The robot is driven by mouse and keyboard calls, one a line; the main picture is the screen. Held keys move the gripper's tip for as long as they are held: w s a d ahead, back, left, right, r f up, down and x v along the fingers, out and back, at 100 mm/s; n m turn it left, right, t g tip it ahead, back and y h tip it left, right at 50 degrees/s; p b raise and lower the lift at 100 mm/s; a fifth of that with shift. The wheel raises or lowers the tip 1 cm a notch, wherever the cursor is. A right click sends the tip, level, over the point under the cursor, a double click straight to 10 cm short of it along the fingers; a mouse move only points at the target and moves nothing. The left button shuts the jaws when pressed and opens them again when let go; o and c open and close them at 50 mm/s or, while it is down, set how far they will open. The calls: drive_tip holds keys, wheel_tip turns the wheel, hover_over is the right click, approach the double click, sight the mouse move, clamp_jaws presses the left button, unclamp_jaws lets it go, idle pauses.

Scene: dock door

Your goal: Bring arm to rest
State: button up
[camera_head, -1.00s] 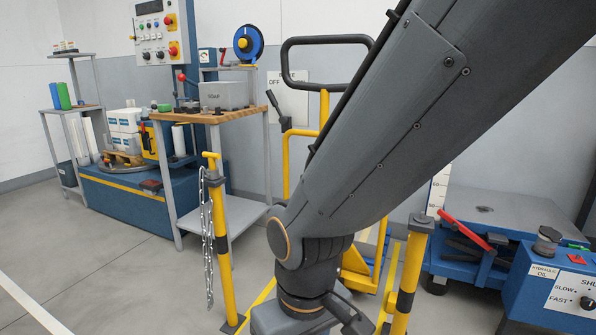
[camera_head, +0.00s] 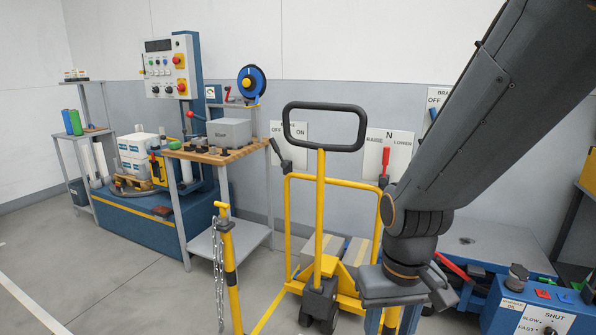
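My arm comes down from the top right of the head view and bends at a dark wrist near the right of centre. My gripper (camera_head: 402,293) is at the end of the wrist, seen from above and behind. Its fingertips are not clearly visible, so I cannot tell whether it is open or shut, or whether it holds anything. It appears in front of the blue machine and to the right of the yellow pallet truck (camera_head: 320,215), whose black loop handle stands upright.
A yellow post (camera_head: 231,270) with a hanging chain (camera_head: 218,275) stands front left. A wooden-topped bench (camera_head: 215,153) carries a grey soap box (camera_head: 229,131). A control panel (camera_head: 168,67) stands behind. A blue control box (camera_head: 540,310) is at the lower right. Floor at left is clear.

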drive_tip(key=shift+m, duration=0.5)
drive_tip(key=d+r+p, duration=0.1)
drive_tip(key=d+r, duration=0.1)
drive_tip(key=s+d+r+p, duration=0.1)
drive_tip(key=r+p, duration=0.1)
drive_tip(key=shift+s+d+r, duration=0.1)
drive_tip(key=shift+d+r, duration=0.1)
drive_tip(key=shift+d, duration=0.15)
drive_tip(key=shift+c, duration=0.4)
idle(0.8)
